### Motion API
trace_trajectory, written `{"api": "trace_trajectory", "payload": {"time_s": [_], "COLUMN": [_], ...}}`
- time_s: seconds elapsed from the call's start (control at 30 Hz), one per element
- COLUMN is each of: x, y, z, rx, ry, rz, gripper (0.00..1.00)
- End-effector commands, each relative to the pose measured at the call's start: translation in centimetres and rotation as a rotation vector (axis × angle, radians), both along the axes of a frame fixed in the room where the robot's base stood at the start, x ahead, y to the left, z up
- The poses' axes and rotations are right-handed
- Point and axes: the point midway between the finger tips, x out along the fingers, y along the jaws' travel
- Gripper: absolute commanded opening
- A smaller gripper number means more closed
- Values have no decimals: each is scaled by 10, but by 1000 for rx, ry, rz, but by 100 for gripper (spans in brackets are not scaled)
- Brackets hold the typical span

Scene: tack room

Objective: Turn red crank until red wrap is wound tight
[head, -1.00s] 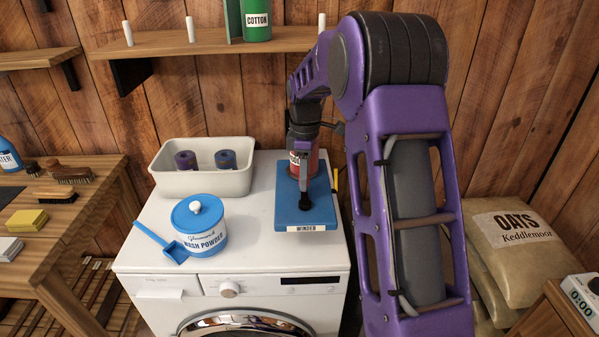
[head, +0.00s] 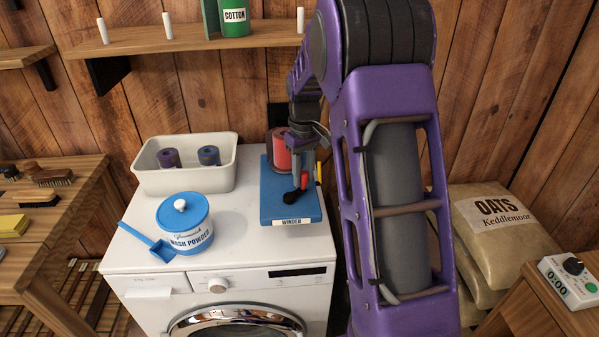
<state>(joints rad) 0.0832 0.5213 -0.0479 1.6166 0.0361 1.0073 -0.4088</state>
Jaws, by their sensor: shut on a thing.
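The blue winder (head: 271,205), labelled WINDER, sits at the right rear of the white washing machine's top. A red wrap roll (head: 281,152) stands upright at its back, partly covered by my arm. My gripper (head: 295,189) is low over the front right of the winder, beside and in front of the roll. It is shut on the red crank (head: 304,180), of which only a small red part shows by the fingers. The fingers hide most of the crank. I cannot tell how tight the wrap is.
Left of the winder are a white tub (head: 225,178) with two rolls, a blue-lidded wash powder tub (head: 190,232) and a blue scoop (head: 161,248). A wooden shelf (head: 200,38) is above. Oats sacks (head: 503,223) and a timer (head: 570,281) stand right.

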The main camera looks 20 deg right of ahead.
Motion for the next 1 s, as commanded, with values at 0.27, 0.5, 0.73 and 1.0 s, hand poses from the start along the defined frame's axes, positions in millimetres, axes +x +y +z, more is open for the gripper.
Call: {"api": "trace_trajectory", "payload": {"time_s": [0.27,0.5,0.73,1.0], "x": [-10,-16,-19,-20], "y": [-4,-4,-4,-4], "z": [0,1,0,0], "rx": [0,0,0,0], "ry": [0,0,-1,-1], "rz": [-230,-365,-432,-449], "gripper": [0,0,0,0]}}
